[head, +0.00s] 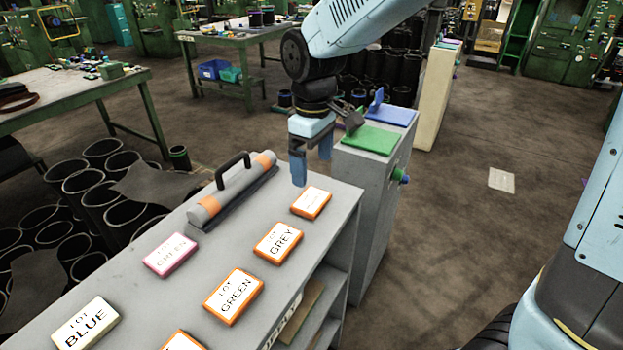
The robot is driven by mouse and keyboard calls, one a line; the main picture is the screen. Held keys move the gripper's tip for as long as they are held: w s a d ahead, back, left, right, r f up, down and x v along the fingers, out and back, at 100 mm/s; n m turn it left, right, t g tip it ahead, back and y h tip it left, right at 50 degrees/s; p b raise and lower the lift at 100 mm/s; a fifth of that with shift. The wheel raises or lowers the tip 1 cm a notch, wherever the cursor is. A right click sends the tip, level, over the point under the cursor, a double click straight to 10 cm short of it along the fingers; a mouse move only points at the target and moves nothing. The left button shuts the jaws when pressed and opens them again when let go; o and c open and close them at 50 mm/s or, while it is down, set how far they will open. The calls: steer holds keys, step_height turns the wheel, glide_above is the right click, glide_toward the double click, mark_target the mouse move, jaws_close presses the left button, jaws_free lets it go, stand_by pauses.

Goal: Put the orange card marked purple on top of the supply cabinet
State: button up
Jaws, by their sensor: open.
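Several orange cards lie on a grey shelf unit (215,262). One orange card (311,202) is at its far right end, its word too faint to read. Another orange card (278,242) reads GREY and a third (234,296) reads GREEN. One more orange card (183,341) is cut off at the bottom edge, its text hidden. I cannot make out the word purple on any card. My gripper (312,163) is open and empty, fingers down, above the far end near the unreadable card. A partly visible label (289,318) on the unit's side may name it.
A pink card (171,254) reading GREEN and a cream card (86,325) reading BLUE lie on the left. A grey bar with a black handle (233,190) lies behind. A narrow grey cabinet (365,190) bears a green pad (370,139) and a blue pad (392,115).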

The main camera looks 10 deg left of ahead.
steer(key=shift+r, duration=1.5)
steer(key=s+d+r+m+t, duration=0.1)
steer(key=d+r+m, duration=0.2)
steer(key=d, duration=0.6)
steer(key=d+r+m+t, duration=0.1)
steer(key=d+r+m, duration=0.25)
steer(key=d, duration=0.55)
steer(key=s+d+r+m+t, duration=0.1)
steer(key=s+d+m+t, duration=0.2)
steer(key=s+d+m, duration=0.4)
steer(key=s+d, duration=0.2)
steer(key=d, duration=0.3)
steer(key=shift+d+r+t, duration=0.3)
